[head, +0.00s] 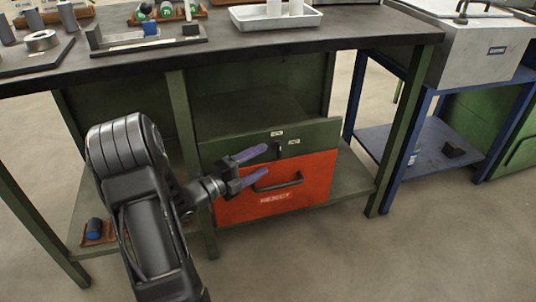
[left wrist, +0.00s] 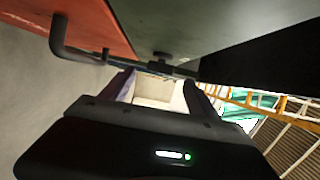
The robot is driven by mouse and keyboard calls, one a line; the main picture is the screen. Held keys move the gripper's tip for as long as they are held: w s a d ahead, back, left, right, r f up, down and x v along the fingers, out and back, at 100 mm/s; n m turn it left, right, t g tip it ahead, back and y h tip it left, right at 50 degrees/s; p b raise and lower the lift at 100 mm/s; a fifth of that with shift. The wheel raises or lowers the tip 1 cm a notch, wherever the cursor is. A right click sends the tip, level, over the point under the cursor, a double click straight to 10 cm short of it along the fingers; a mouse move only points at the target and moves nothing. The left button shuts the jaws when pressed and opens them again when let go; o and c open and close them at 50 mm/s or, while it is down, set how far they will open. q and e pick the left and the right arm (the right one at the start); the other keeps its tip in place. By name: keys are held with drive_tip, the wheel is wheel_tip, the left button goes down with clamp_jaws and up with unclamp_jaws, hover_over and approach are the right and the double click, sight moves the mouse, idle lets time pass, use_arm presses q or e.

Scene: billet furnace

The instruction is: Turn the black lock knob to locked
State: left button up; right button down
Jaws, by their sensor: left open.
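The black lock knob (head: 278,150) is a small dark piece on the green panel (head: 235,146) above the red drawer front (head: 310,187), with two small white labels close by. It also shows in the left wrist view (left wrist: 160,56), ahead of the fingers. My left gripper (head: 264,160) is open and empty, with its two purple fingers pointing toward the knob. In the left wrist view the left gripper (left wrist: 160,82) has its fingers spread to either side of the knob's line; I cannot tell whether they touch it. My right gripper is not in view.
The red drawer's black bar handle (head: 279,182) sticks out just below my left fingers; in the left wrist view the handle (left wrist: 72,45) is at upper left. The dark benchtop (head: 230,42) overhangs the drawers. Bench legs stand either side. The floor in front is clear.

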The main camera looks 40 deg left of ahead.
use_arm(q)
drive_tip(key=v, duration=0.3)
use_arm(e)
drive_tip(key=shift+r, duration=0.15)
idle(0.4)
